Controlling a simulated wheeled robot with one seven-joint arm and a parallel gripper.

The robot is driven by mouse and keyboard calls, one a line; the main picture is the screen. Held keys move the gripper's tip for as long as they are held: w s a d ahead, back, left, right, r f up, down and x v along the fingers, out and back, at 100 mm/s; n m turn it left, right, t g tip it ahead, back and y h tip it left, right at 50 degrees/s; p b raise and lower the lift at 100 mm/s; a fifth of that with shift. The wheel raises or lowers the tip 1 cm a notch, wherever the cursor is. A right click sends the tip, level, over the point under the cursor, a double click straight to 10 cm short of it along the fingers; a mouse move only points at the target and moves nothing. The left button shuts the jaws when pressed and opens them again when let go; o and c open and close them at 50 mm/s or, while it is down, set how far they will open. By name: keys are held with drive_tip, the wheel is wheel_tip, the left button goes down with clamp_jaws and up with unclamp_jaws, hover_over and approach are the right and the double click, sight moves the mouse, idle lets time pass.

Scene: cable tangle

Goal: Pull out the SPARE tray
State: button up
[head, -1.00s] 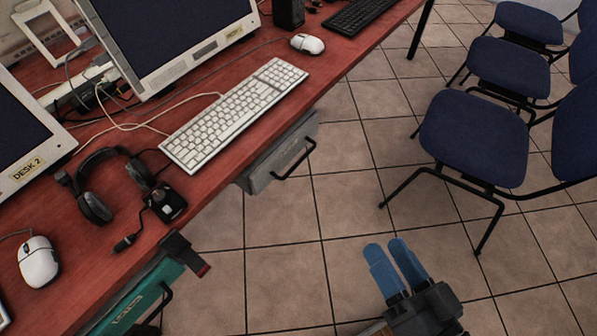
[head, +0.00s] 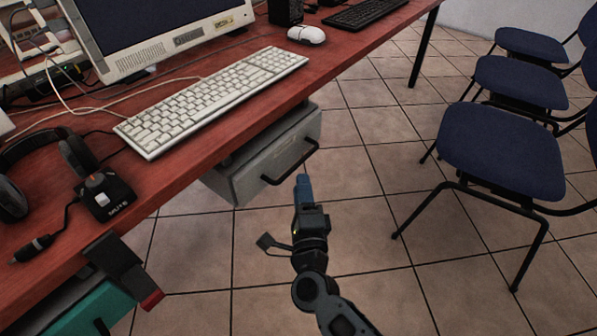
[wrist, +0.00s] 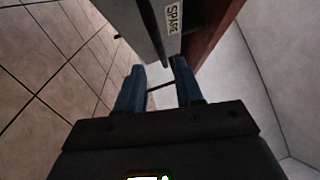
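The SPARE tray (head: 262,160) is a grey drawer under the red desk's front edge, with a black bar handle (head: 290,161) on its front. Its SPARE label (wrist: 173,16) shows in the wrist view. My gripper (head: 304,180) has blue fingers and is just below the right part of the handle. In the wrist view my gripper (wrist: 157,82) is open, its fingers apart. The dark handle bar (wrist: 160,87) shows across the gap between them. I cannot tell whether the fingers touch it.
A teal tray (head: 85,312) with a black and red piece (head: 122,268) hangs under the desk at the left. The desk (head: 215,125) carries a keyboard (head: 215,100), headphones and cables. Blue chairs (head: 500,150) stand at the right. The tiled floor before the tray is clear.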

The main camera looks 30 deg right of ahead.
sight(299, 162)
drive_tip(key=x, duration=0.7)
drive_tip(key=shift+w, duration=0.2)
drive_tip(key=shift+c, duration=0.3)
clamp_jaws()
drive_tip(key=shift+s+d, duration=0.1)
